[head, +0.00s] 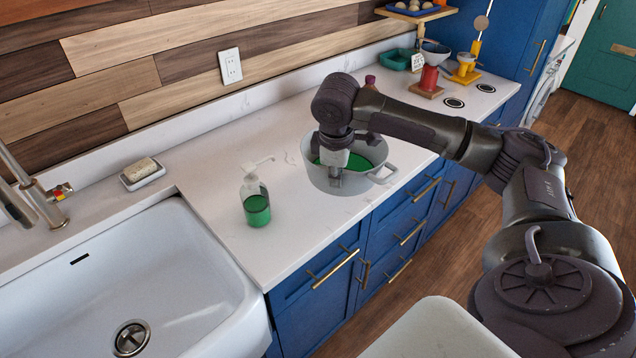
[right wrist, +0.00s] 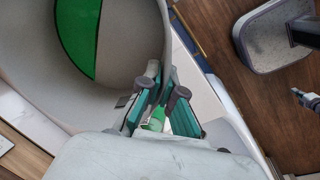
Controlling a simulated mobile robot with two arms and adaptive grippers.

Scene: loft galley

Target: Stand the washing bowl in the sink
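My right gripper (head: 335,181) points down at the bowl's near rim. In the right wrist view, my right gripper's fingers (right wrist: 160,78) straddle and close on the wall of the bowl (right wrist: 120,85). The white sink (head: 165,265) at lower left is empty, with a round drain. My left gripper is not in view.
A soap bottle with green liquid (head: 257,203) stands between sink and bowl. A sponge on a dish (head: 142,173) and the tap (head: 35,205) are behind the sink. A green tray (head: 396,60), a red item (head: 428,80) and a stand (head: 415,14) are farther right.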

